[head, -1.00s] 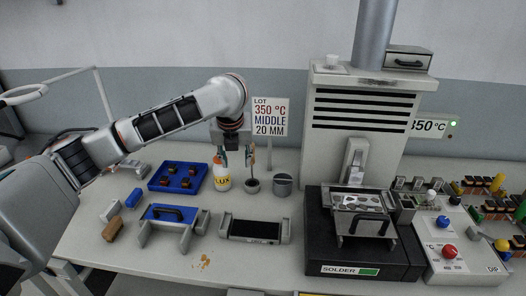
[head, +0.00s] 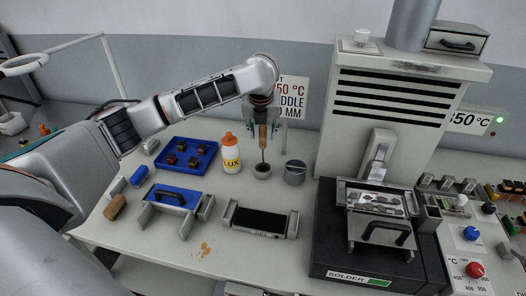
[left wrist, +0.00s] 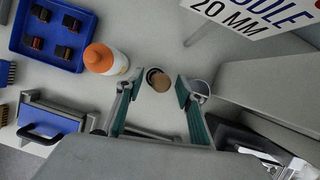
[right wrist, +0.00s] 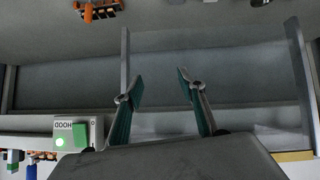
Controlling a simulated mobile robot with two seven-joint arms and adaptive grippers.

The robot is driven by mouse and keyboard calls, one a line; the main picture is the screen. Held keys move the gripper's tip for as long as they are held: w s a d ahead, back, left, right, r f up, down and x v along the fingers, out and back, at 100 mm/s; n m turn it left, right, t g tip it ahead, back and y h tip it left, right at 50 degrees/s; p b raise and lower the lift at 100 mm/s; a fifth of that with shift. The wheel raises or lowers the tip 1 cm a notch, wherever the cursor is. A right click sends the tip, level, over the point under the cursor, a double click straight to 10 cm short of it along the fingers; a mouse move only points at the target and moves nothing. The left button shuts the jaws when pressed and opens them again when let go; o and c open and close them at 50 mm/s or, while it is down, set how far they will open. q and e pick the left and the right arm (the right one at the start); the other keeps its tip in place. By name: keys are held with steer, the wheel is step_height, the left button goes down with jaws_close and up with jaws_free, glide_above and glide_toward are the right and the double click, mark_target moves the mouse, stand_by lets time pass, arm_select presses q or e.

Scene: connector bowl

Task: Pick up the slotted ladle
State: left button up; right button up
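The slotted ladle (head: 263,138) stands upright with its wooden handle up in a small dark cup (head: 262,171) on the bench; its lower end is hidden in the cup. My left gripper (head: 264,136) points down over it, with the fingers on either side of the handle. In the left wrist view the round handle end (left wrist: 160,83) shows between the spread fingertips (left wrist: 158,85), with gaps on both sides. My right gripper (right wrist: 157,83) is open and empty in the right wrist view, away from the ladle.
A white flux bottle (head: 231,157) with an orange cap stands close left of the cup. A grey metal pot (head: 295,172) stands close right. A blue tray (head: 184,157) lies further left, and the black solder unit (head: 345,262) is at the right.

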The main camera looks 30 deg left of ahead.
arm_select(q)
steer(key=shift+x, duration=0.85)
steer(key=shift+c, duration=0.3)
jaws_close()
steer(key=shift+r, duration=0.1)
